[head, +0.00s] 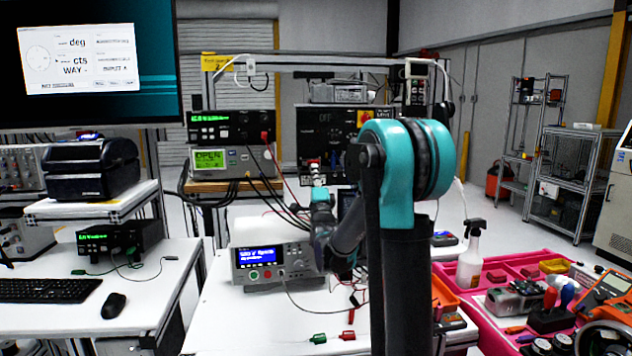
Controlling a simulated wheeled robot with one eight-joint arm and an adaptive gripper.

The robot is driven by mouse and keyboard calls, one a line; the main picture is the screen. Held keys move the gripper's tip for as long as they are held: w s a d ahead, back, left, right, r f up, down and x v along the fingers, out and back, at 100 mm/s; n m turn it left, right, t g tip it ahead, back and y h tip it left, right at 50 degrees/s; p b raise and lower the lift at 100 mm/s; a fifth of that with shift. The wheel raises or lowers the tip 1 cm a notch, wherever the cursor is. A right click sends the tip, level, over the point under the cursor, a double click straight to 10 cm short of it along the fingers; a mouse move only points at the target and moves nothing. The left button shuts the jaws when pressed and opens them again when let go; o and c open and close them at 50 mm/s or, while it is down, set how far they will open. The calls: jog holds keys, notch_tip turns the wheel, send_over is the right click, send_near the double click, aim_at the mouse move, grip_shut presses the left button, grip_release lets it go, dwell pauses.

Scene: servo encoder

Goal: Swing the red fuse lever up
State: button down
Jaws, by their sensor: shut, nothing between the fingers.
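A black panel box (340,122) with "OFF" lettering stands behind the bench at the centre. A small red part (316,166) shows low on the left of the panel; it may be the red fuse lever, but it is too small to tell its angle. My gripper (318,178) is just in front of the panel's lower left, close to this red part. I cannot tell whether they touch. The gripper is shut with nothing between its fingers. My teal and black arm hides the panel's right side and lower right part.
A bench power supply (272,262) stands below my gripper, with loose leads on the white bench. Stacked instruments (232,130) with hanging cables are left of the panel. A spray bottle (469,258) and a pink tray (497,338) of tools are at right.

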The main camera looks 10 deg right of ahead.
jog(key=shift+w+r, duration=0.1)
jog(key=shift+w, duration=0.05)
jog(key=shift+r, duration=0.1)
dwell(0.3)
jog(key=shift+r+g, duration=0.25)
jog(key=shift+g, duration=0.05)
